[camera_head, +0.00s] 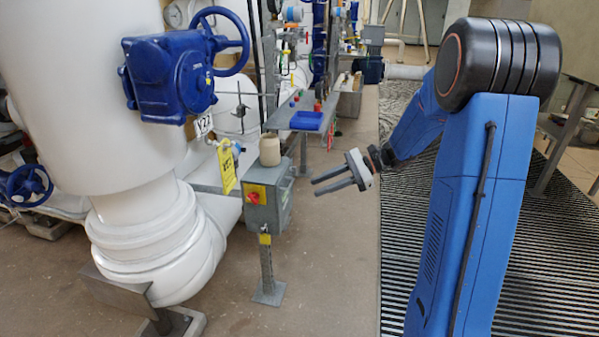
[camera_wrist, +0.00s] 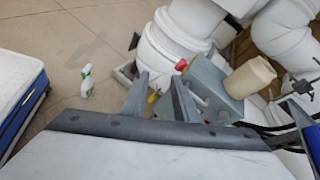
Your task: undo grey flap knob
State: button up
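A grey box (camera_head: 277,207) stands on a post, and a red knob (camera_head: 254,198) on a yellow plate is on its front. The box (camera_wrist: 208,85) and the red knob (camera_wrist: 181,64) also show in the wrist view, beyond my fingertips. I cannot make out a separate grey knob or a flap edge on the box. My gripper (camera_head: 315,187) is to the right of the box, apart from it, with its fingers pointing left toward it. The fingers (camera_wrist: 159,78) are spread with nothing between them.
A beige jar (camera_head: 270,149) stands on top of the box. A large white pipe (camera_head: 150,225) with a blue valve actuator (camera_head: 172,75) and yellow tag (camera_head: 227,167) is left of it. A white-green bottle (camera_wrist: 86,81) stands on the floor. Floor in front is clear.

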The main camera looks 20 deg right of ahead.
jog(key=w+d+f+m+t+y, duration=0.2)
jog(key=w+d+f+m, duration=0.1)
jog(key=w+d, duration=0.35)
jog(key=m+t, duration=0.4)
jog(key=m, duration=0.1)
send_near(293, 170)
jog(key=x, duration=0.7)
jog(key=shift+w+f, duration=0.15)
jog(key=shift+w, duration=0.2)
jog(key=shift+a, duration=0.1)
grip_shut()
